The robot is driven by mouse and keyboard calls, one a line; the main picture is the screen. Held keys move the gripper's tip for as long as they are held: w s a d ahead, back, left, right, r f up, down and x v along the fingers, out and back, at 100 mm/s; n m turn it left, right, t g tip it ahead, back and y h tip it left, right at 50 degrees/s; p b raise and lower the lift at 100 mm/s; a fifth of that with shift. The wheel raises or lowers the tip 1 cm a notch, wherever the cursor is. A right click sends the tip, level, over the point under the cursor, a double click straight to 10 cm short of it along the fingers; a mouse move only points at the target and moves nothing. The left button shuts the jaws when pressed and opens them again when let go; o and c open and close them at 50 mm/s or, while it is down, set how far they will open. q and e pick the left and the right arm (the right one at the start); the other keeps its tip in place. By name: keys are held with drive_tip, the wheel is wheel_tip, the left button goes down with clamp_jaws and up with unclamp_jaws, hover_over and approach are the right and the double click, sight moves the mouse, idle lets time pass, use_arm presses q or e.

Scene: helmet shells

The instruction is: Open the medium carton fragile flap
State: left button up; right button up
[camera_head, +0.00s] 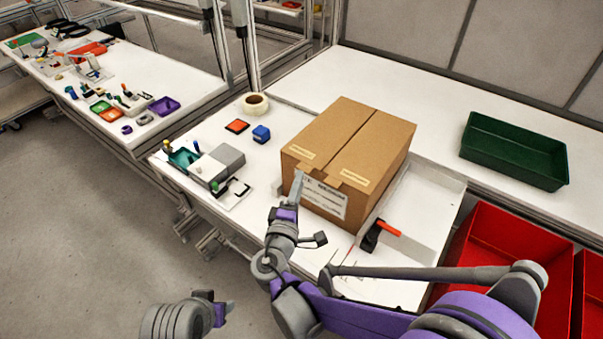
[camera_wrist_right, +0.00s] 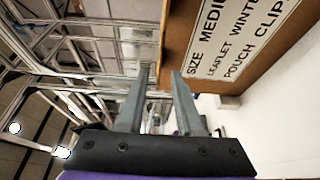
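The brown cardboard carton (camera_head: 348,142) stands on the white worktable, its two top flaps lying flat and meeting along a middle seam. Small yellowish labels (camera_head: 355,175) sit at the near ends of the flaps; their print is too small to read. A white label (camera_head: 325,200) is on the front face; in the right wrist view this label (camera_wrist_right: 235,38) reads "SIZE MEDI…". My right gripper (camera_head: 298,176) is at the carton's near left front, fingers pointing up. In the right wrist view its fingers (camera_wrist_right: 159,72) are apart and empty, beside the carton. My left gripper (camera_head: 226,308) is low, away from the table, its fingers unclear.
A tape roll (camera_head: 255,104), a blue block (camera_head: 261,134) and a grey device (camera_head: 215,164) lie left of the carton. An orange-handled tool (camera_head: 382,230) lies at its near right. A green tray (camera_head: 513,150) stands at the back right, and red bins (camera_head: 510,250) below it.

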drive_tip(key=x, duration=0.3)
drive_tip(key=shift+w+d, duration=0.1)
drive_tip(key=shift+w, duration=0.2)
clamp_jaws()
idle(1.2)
